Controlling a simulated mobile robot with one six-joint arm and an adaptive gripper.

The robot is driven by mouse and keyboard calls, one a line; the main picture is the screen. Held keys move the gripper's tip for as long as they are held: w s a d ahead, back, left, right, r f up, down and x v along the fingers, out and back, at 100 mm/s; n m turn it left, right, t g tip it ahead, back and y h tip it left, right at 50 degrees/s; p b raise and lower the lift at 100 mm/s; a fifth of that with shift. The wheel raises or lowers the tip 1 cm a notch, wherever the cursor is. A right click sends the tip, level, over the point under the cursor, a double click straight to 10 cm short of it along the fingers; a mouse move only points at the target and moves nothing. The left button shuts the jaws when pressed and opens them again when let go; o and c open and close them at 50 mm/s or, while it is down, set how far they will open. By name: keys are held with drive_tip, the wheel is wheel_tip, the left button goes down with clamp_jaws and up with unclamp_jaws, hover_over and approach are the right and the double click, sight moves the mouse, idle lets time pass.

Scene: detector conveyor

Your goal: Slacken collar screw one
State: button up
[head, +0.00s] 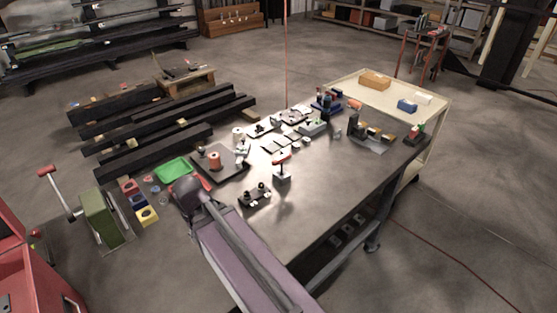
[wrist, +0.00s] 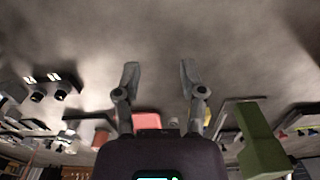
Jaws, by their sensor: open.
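My gripper (wrist: 158,72) is open in the wrist view, its two fingers apart with nothing between them. Only bare grey surface lies beyond the fingertips. I cannot pick out collar screw one for certain. A small black plate with dark and pale knobs (head: 255,195) lies on the grey worktable (head: 310,215), just right of my arm in the head view. A dark plate with similar knobs (wrist: 50,86) shows at the left of the wrist view, well apart from the fingers. In the head view my arm covers part of the table, and the fingers cannot be made out.
A small stand with a red top (head: 282,168) rises behind the black plate. A green tray (head: 173,170) and a dark tray with a copper-coloured spool (head: 214,160) lie left of it. A cream cart (head: 430,103) adjoins the far right. The table's front right is clear.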

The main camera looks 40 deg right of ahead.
drive_tip(key=shift+d, duration=0.25)
drive_tip(key=shift+d, duration=0.1)
drive_tip(key=w+d+f+t+y+b, duration=0.1)
drive_tip(key=w+d+t+b, duration=0.2)
drive_tip(key=d, duration=0.7)
drive_tip(key=w+d+f+t+y+b, duration=0.15)
drive_tip(key=w+d, duration=0.35)
drive_tip(key=d, duration=0.5)
drive_tip(key=s+d+r+t+h+b, duration=0.1)
drive_tip(key=d+t, duration=0.2)
drive_tip(key=d, duration=0.9)
drive_tip(key=s+d+r+t+h+b, duration=0.1)
drive_tip(key=d+t, duration=0.2)
drive_tip(key=d, duration=0.9)
drive_tip(key=shift+s+r+n+b, duration=0.25)
drive_tip(key=shift+s+n+b, duration=0.15)
drive_tip(key=shift+a, duration=0.1)
